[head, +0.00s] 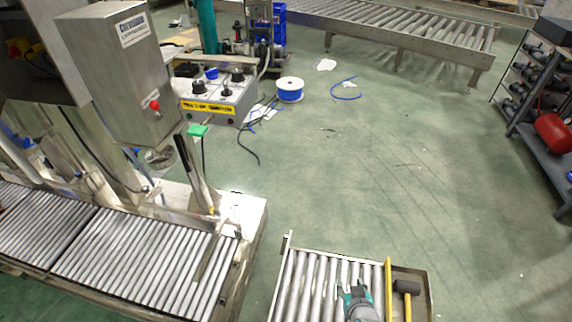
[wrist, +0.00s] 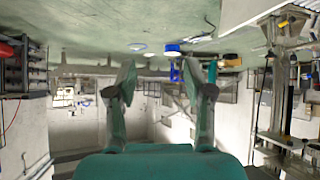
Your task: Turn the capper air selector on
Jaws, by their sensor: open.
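A grey control box (head: 222,100) with a yellow label strip sits beside the steel cabinet in the head view. Its top carries black knobs, one at the left (head: 199,87), one at the right (head: 237,75) and a smaller one between (head: 225,91), plus a blue part (head: 211,73). I cannot read which knob is the capper air selector, nor its position. My gripper (head: 353,290) is over the short roller conveyor at the bottom, far from the box. In the wrist view my gripper (wrist: 168,75) has its fingers wide apart with nothing between them.
A steel cabinet (head: 118,75) with a red button (head: 154,105) stands above the left roller conveyor (head: 140,262). A blue-and-white spool (head: 290,90) and loose cables lie on the floor. Open green floor fills the middle.

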